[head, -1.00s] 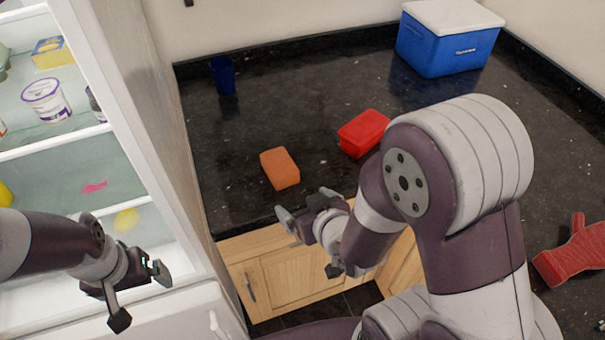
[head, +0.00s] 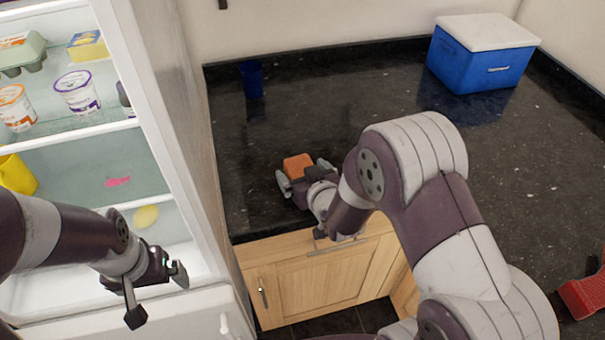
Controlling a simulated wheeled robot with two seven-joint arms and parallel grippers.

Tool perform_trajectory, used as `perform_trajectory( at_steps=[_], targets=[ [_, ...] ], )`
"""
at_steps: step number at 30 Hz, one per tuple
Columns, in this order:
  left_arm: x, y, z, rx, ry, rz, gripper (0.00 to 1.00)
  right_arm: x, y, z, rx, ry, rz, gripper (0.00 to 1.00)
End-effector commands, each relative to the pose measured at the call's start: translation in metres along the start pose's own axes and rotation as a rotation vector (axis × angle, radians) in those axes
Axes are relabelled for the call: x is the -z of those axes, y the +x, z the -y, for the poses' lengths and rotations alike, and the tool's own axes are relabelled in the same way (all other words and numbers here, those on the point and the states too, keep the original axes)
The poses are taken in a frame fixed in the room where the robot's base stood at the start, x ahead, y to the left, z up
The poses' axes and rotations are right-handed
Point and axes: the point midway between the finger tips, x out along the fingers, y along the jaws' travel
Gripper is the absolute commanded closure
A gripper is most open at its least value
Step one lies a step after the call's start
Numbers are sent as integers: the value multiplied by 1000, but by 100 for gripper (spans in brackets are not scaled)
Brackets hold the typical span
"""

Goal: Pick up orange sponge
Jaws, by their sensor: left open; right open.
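The orange sponge (head: 297,164) lies on the black granite counter, near its front edge. My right gripper (head: 303,174) is open and is at the near side of the sponge, with one finger to the left and one to the right. Its wrist hides the near part of the sponge, and I cannot tell whether the fingers touch it. My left gripper (head: 158,296) is open and empty in front of the open fridge.
A blue cup (head: 252,80) and a blue cooler with a white lid (head: 482,55) stand at the back of the counter (head: 370,95). A red object (head: 585,293) is at the lower right. The fridge (head: 150,110) with food bounds the left side.

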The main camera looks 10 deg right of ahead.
Motion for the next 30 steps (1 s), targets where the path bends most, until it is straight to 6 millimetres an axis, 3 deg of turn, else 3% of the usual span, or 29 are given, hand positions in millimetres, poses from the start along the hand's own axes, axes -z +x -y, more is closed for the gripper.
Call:
perform_trajectory(
  at_steps=[2, 3, 7, 8, 20, 28, 30],
  targets=[
    [0, 0, 0, 0, 0, 0, 0, 0, 0, 0, 0, 0, 0, 4],
    [0, 0, 0, 0, 0, 0, 0, 0, 0, 0, 0, 0, 0, 11],
    [0, 0, 0, 0, 0, 0, 0, 0, 0, 0, 0, 0, 1, 53],
    [0, 0, 0, 0, 0, 0, 0, 0, -1, 0, 0, 0, 1, 59],
    [0, 0, 0, 0, 0, 0, 0, 2, -2, 0, 0, 0, 1, 60],
    [0, -3, 0, 0, 0, 0, 0, 39, -16, 0, 0, 0, -5, 60],
    [0, -3, 0, 0, 0, 0, 0, 42, -30, -10, -5, 2, -1, 60]
  ],
)
